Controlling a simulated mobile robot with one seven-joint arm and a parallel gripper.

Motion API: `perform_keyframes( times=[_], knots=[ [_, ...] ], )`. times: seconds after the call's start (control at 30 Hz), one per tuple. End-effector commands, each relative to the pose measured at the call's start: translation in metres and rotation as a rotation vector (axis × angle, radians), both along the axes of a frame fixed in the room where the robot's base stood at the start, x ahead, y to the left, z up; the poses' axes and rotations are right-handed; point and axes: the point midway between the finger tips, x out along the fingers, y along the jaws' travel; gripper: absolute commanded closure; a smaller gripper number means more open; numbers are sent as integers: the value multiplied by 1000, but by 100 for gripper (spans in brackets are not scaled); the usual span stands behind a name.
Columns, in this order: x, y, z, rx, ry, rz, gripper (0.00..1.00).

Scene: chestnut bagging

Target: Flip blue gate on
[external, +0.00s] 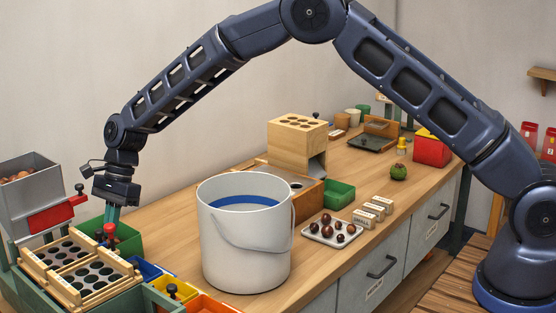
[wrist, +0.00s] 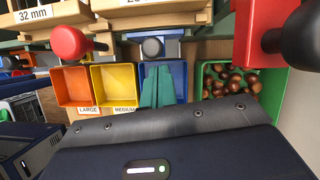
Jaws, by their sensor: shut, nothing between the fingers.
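In the external view my gripper (external: 111,213) points down over the sorter at the left, near a red knob (external: 109,230). The fingertips' exact height is unclear.
In the wrist view, orange (wrist: 75,86) and yellow (wrist: 113,84) bins lie left of the blue bin; a green bin (wrist: 277,95) with chestnuts lies right. A red gate (wrist: 255,40) stands upper right. A white bucket (external: 245,255) stands right of the sorter.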

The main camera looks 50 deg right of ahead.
Motion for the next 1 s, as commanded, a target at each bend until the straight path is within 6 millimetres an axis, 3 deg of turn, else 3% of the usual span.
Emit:
perform_keyframes(
  times=[1.0],
  knots=[
    [-3,17,24,5,-1,2,100]
  ],
)
